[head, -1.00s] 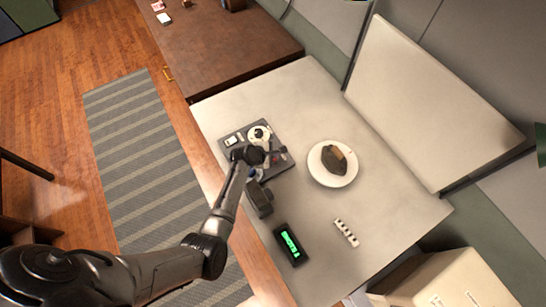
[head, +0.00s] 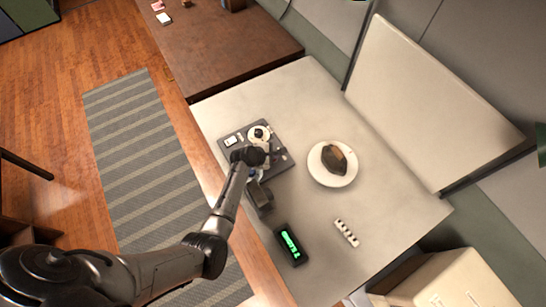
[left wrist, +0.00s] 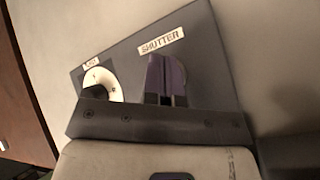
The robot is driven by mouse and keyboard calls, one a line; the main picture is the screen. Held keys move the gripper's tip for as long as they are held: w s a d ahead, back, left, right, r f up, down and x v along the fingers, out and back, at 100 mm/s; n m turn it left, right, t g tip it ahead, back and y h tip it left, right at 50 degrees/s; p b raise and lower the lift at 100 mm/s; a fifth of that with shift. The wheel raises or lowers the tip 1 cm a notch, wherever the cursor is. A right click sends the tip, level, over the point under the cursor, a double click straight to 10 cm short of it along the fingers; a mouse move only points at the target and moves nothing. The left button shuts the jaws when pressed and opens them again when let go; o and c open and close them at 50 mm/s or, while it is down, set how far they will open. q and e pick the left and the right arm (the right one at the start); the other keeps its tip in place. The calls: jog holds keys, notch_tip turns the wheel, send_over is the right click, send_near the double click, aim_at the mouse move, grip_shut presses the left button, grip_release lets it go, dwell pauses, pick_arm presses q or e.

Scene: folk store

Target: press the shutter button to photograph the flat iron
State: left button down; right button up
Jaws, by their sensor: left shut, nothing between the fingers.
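The flat iron (head: 338,160), a dark wedge with a brownish side, rests on a round white plate (head: 319,179) on the pale table. Left of it lies a dark control panel (head: 227,143) with a white dial (head: 258,133). My left gripper (head: 257,158) is over the panel's near part, its fingertips hard to make out there. In the left wrist view the shut, empty fingers (left wrist: 166,88) are over the panel (left wrist: 213,65), just below the SHUTTER label (left wrist: 162,41). The shutter button is not distinguishable; the fingers may hide it. Contact cannot be told.
A dark box-like device (head: 260,198) stands just below the panel. A large pale board (head: 430,105) stands behind the plate. Bare tabletop surrounds the plate.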

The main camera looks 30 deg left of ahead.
pick_arm(q)
jog(key=shift+f, duration=0.4)
dwell(0.3)
jog(key=shift+r, duration=0.15)
jog(key=shift+r+p, duration=0.55)
jog(key=shift+p, duration=0.15)
jog(key=shift+r, duration=0.15)
jog(key=shift+r+p, duration=0.1)
jog(key=shift+p, duration=0.25)
jog(key=shift+r+p, duration=0.5)
notch_tip(320, 180, up, 4)
jog(key=p, duration=0.4)
jog(key=shift+f, duration=0.1)
